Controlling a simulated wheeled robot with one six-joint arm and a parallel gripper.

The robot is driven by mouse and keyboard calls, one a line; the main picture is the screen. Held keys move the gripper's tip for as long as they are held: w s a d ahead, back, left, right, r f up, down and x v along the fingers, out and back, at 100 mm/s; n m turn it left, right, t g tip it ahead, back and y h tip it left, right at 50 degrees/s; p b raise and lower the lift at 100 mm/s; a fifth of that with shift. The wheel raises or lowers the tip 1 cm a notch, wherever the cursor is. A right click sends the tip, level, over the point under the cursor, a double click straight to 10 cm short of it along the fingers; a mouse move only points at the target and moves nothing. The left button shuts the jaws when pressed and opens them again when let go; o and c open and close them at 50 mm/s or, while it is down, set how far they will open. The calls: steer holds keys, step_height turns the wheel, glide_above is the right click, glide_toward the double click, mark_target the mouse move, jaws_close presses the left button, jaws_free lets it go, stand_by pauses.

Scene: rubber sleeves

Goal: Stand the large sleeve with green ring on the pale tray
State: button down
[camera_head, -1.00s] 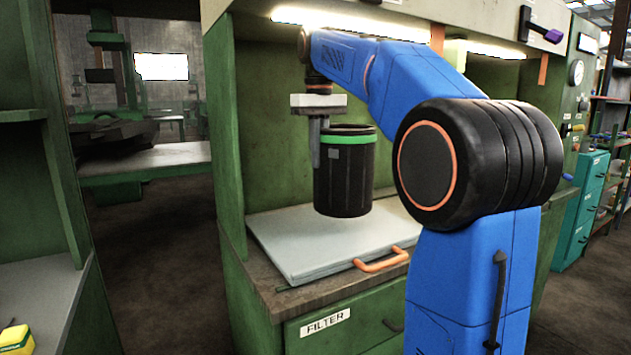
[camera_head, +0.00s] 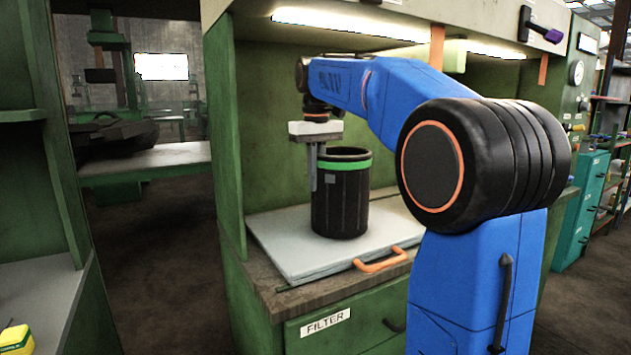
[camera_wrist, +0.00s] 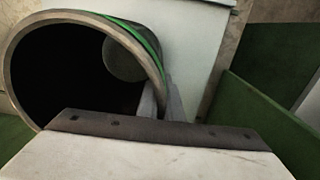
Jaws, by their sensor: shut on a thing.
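The large black sleeve with a green ring (camera_head: 341,205) is upright over the pale tray (camera_head: 290,258) in the head view. Its bottom appears at or very near the tray's surface; I cannot tell if it touches. My gripper (camera_head: 314,185) points down at the sleeve's left side and is shut on its wall near the rim. In the wrist view, the sleeve's open mouth (camera_wrist: 60,75) fills the upper left, with the green ring along its right edge. The fingers (camera_wrist: 162,102) pinch the wall at the rim's right side. The tray (camera_wrist: 195,50) shows beyond.
The tray lies on a brown bench top inside a green cabinet, with an orange handle (camera_head: 380,259) at its front. A drawer labelled FILTER (camera_head: 326,321) is below. Green cabinet walls stand left and behind. A yellow object (camera_head: 15,338) sits on the left shelf.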

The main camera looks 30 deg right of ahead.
steer(key=shift+w+f, duration=0.2)
steer(key=shift+f, duration=0.15)
steer(key=c, duration=1.9)
jaws_free()
steer(key=shift+r, duration=3.8)
